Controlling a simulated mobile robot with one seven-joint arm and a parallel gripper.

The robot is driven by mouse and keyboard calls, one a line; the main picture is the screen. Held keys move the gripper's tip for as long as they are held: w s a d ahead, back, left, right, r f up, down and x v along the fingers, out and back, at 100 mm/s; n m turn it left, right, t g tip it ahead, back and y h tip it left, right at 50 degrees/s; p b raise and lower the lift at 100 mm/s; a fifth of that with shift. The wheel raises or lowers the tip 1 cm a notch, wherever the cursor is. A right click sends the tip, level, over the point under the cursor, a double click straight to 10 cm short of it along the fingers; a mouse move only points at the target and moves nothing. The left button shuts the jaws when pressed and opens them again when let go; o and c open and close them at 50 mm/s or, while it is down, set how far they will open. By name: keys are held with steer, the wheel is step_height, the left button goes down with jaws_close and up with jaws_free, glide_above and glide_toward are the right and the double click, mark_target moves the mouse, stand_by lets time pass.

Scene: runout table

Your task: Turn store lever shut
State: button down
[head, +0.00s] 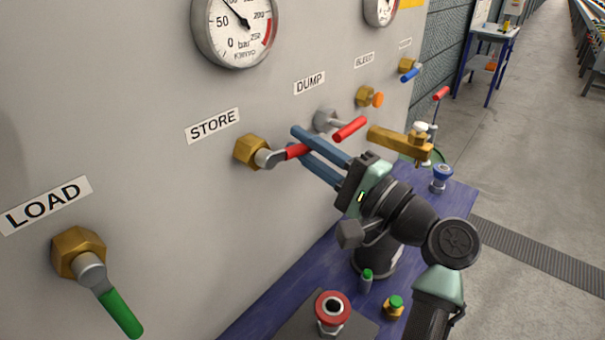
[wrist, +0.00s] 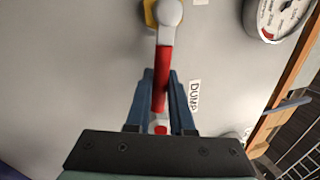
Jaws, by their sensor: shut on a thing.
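The store lever (head: 296,152) has a red handle on a grey hub and brass fitting, below the STORE label (head: 212,125) on the grey panel. In the head view its handle points right and slightly up from the fitting. My gripper (head: 298,142) has its two blue fingers on either side of the red handle, shut on it near its outer part. In the wrist view the red handle (wrist: 162,65) runs down from the hub between my fingers (wrist: 160,95). Part of the handle is hidden by a finger in the head view.
The red dump lever (head: 350,129) is close to the right of my fingers. The green load lever (head: 121,313) hangs at lower left. A brass block (head: 397,142) juts out beyond my gripper. A blue bench (head: 270,312) with small fittings lies below my arm.

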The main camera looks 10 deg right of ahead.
steer(key=shift+r+n+g+b, duration=0.15)
steer(key=shift+r+n+b, duration=0.25)
steer(key=shift+n, duration=0.25)
steer(key=shift+r+n+g+b, duration=0.15)
steer(key=shift+r+n+b, duration=0.1)
steer(key=shift+n+b, duration=0.3)
steer(key=shift+r, duration=0.1)
steer(key=c, duration=0.8)
jaws_free()
steer(key=shift+d, duration=0.1)
steer(key=v, duration=0.4)
steer(key=b+v, duration=0.1)
steer(key=v, duration=0.8)
steer(key=shift+w+f+b, duration=0.15)
steer(key=shift+f+b, duration=0.15)
